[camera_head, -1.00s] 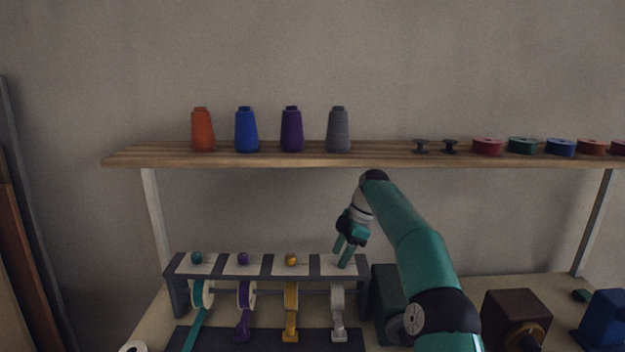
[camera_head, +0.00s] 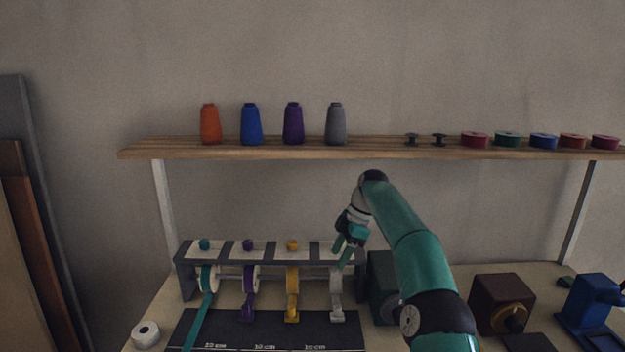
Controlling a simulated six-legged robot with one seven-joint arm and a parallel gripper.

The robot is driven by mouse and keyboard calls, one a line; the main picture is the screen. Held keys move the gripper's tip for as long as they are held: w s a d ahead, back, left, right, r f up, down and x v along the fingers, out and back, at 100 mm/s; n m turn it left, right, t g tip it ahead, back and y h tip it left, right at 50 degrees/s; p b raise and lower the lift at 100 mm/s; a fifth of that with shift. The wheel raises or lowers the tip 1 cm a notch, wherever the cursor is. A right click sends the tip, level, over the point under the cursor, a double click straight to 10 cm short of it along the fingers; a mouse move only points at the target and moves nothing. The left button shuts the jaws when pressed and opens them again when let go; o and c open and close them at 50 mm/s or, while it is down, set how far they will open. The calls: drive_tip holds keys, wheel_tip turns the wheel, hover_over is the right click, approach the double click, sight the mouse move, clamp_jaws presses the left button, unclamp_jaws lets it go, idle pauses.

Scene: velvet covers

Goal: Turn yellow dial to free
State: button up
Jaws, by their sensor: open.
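The yellow dial (camera_head: 292,245) is a small knob on a white plate on top of the dark ribbon rack (camera_head: 187,285). A yellow ribbon roll (camera_head: 292,285) hangs below it. A purple dial (camera_head: 248,244) and a teal dial (camera_head: 204,245) sit to its left on their own plates. Any markings on the plates are too small to read. My gripper (camera_head: 342,255) is open and empty, fingers pointing down, to the right of the yellow dial. It overlaps the rightmost plate in the picture and hides any dial there; I cannot tell whether it touches.
A wooden shelf (camera_head: 375,152) with thread cones and spools runs above the rack. A dark green box (camera_head: 382,280), a brown box (camera_head: 500,296) and a blue device (camera_head: 592,300) stand to the right. A white roll (camera_head: 146,334) lies at the front left.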

drive_tip(key=s+a+r+m+t+h, duration=0.2)
drive_tip(key=s+r+m, duration=0.2)
drive_tip(key=s+r, duration=0.6)
drive_tip(key=s+d+r+m+t+h, duration=0.1)
drive_tip(key=s+r+m, duration=0.15)
drive_tip(key=s, duration=0.35)
drive_tip(key=s+d+r+m+h, duration=0.1)
drive_tip(key=s+d+r+m, duration=0.15)
drive_tip(key=s, duration=0.35)
drive_tip(key=s+d+f+m+t, duration=0.1)
drive_tip(key=s+d+f+m, duration=0.1)
drive_tip(key=s, duration=0.6)
drive_tip(key=s+d+f+m+t, duration=0.1)
drive_tip(key=s+d+f+m, duration=0.1)
drive_tip(key=s+f+m, duration=0.3)
drive_tip(key=s+d+f+m+t, duration=0.1)
drive_tip(key=s+d+f+m, duration=0.1)
drive_tip(key=s, duration=0.9)
drive_tip(key=shift+d+f+m, duration=0.3)
drive_tip(key=shift+f+m, duration=0.4)
drive_tip(key=shift+m, duration=0.2)
